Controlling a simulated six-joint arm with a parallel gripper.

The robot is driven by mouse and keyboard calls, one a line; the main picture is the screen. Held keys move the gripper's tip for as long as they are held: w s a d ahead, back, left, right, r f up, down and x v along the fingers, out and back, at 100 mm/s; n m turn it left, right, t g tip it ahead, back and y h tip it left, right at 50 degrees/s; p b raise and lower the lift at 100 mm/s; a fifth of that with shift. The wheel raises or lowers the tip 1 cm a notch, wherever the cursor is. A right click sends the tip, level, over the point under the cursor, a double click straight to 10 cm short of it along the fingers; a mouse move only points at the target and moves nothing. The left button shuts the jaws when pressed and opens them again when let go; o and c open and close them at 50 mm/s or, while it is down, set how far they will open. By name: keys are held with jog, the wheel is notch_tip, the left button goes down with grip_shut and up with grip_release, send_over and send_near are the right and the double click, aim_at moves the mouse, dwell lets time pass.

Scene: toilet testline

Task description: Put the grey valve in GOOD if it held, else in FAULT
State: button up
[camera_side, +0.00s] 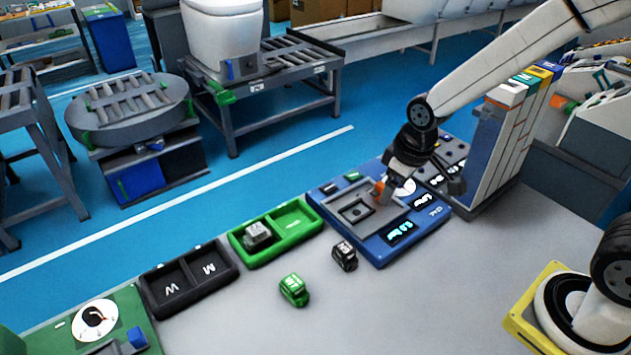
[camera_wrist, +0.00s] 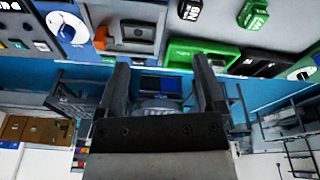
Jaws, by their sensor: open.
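The grey valve (camera_side: 258,234) sits in the left compartment of the green two-part tray (camera_side: 277,250); the right compartment is empty. I cannot read a GOOD or FAULT label on the tray. The blue test station (camera_side: 388,252) stands right of the tray, with an empty-looking square nest and a lit cyan display (camera_side: 400,232) too small to read. My gripper (camera_side: 384,196) is open and empty over the station's back part, beside an orange part (camera_side: 379,187). In the wrist view my gripper (camera_wrist: 164,62) shows spread fingers, and the green tray (camera_wrist: 182,52) lies beyond them.
A dark valve (camera_side: 344,256) and a green valve (camera_side: 294,290) stand on the grey table in front. A black two-part tray (camera_side: 190,280) marked W and M is left of the green tray. A tall grey rack (camera_side: 497,150) stands close right of my gripper.

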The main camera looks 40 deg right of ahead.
jog(key=s+d+m, duration=0.2)
jog(key=s+m, duration=0.1)
jog(key=s, duration=0.4)
jog(key=shift+s+d+f, duration=0.15)
jog(key=shift+s+f, duration=0.1)
jog(key=shift+f, duration=0.15)
dwell(0.6)
